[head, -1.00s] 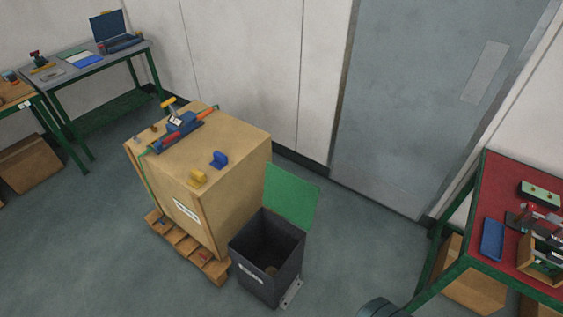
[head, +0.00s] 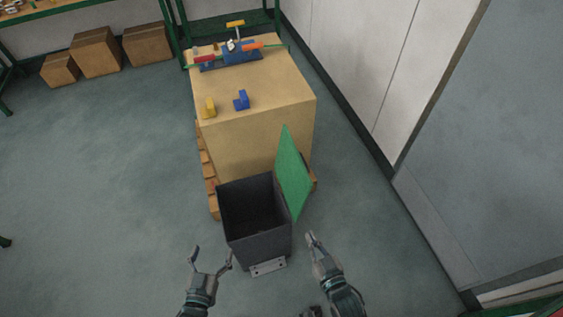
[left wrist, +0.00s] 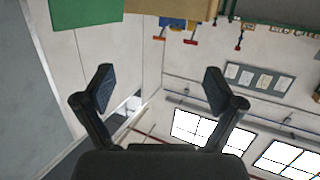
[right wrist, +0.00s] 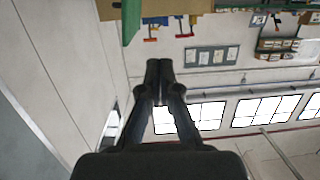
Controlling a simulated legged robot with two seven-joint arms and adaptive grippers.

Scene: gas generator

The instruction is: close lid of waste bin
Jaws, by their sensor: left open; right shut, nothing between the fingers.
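The dark waste bin (head: 262,248) stands on the floor in front of the wooden crate, its top open. Its green lid (head: 292,172) stands raised along the bin's right side. The lid also shows at the top of the left wrist view (left wrist: 70,14) and of the right wrist view (right wrist: 130,22). My left gripper (head: 210,256) is open and empty, near the bin's front left in the picture. My right gripper (head: 310,237) is shut and empty, just right of the bin and below the lid's lower corner. Neither gripper appears to touch the lid.
A large wooden crate (head: 250,145) on a pallet stands behind the bin, with a blue block (head: 241,100) and a yellow block (head: 209,107) on top. A metal foot plate (head: 268,267) juts out at the bin's base. Floor is free to the left; a wall and door are right.

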